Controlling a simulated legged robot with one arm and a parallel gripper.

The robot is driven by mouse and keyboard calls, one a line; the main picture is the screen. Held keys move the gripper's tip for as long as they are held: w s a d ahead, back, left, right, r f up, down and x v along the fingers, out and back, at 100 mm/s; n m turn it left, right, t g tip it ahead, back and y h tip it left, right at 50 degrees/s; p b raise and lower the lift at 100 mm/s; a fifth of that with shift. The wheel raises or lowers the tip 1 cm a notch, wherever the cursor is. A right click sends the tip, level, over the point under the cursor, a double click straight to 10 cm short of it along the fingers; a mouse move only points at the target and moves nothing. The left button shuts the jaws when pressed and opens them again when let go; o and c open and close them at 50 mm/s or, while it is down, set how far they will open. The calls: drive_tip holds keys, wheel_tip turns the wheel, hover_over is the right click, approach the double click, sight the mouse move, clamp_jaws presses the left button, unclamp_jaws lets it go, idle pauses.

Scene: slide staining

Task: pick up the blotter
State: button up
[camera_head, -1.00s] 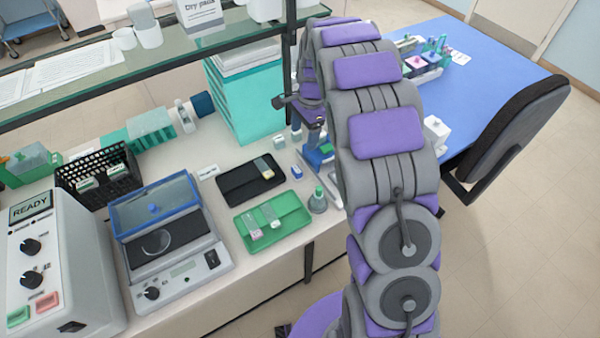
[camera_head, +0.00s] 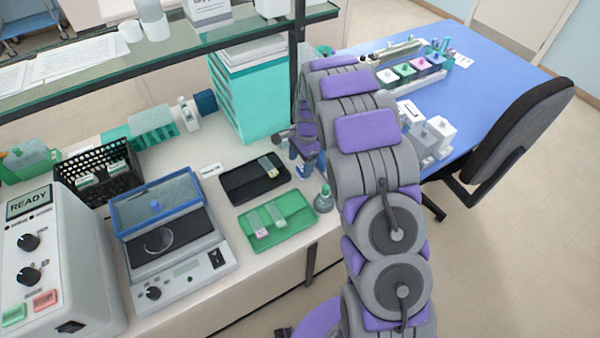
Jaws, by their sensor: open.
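My gripper (camera_head: 304,160) is at the far end of my grey and purple arm, low over the right end of the white bench, just right of the black tray. It points down, with its jaws apart. A small pale and blue item shows between or behind the jaws, too small and covered to name. I cannot clearly make out a blotter; the bench spot under the gripper is largely hidden by the gripper and arm.
A black tray (camera_head: 240,186) and a green tray (camera_head: 292,231) with slides lie left of the gripper. A green-topped bottle (camera_head: 324,199) stands close by. A teal drawer cabinet (camera_head: 232,112) and a shelf post (camera_head: 296,70) stand behind. A blue table (camera_head: 500,75) is at right.

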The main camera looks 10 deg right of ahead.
sight(301, 168)
drive_tip(key=f, duration=0.4)
drive_tip(key=shift+w+d+b, duration=0.2)
drive_tip(key=shift+d+b, duration=0.05)
drive_tip(key=shift+b, duration=0.15)
drive_tip(key=shift+d+f, duration=0.1)
drive_tip(key=shift+d, duration=0.3)
drive_tip(key=shift+a, duration=0.55)
drive_tip(key=c, duration=0.4)
drive_tip(key=shift+a, duration=0.1)
drive_tip(key=c, duration=0.3)
drive_tip(key=shift+d, duration=0.55)
drive_tip(key=c, duration=0.4)
drive_tip(key=shift+a, duration=0.1)
drive_tip(key=shift+a+r, duration=0.25)
drive_tip(key=shift+r, duration=0.3)
wheel_tip(301, 168, up, 3)
drive_tip(key=shift+p, duration=0.55)
drive_tip(key=s+a, duration=0.1)
drive_tip(key=s, duration=0.4)
drive_tip(key=s+a+p, duration=0.1)
drive_tip(key=s+a, duration=0.1)
drive_tip(key=s, duration=0.3)
drive_tip(key=s+a+r, duration=0.1)
drive_tip(key=s, duration=0.4)
drive_tip(key=shift+s+a+p, duration=0.2)
drive_tip(key=shift+p, duration=0.2)
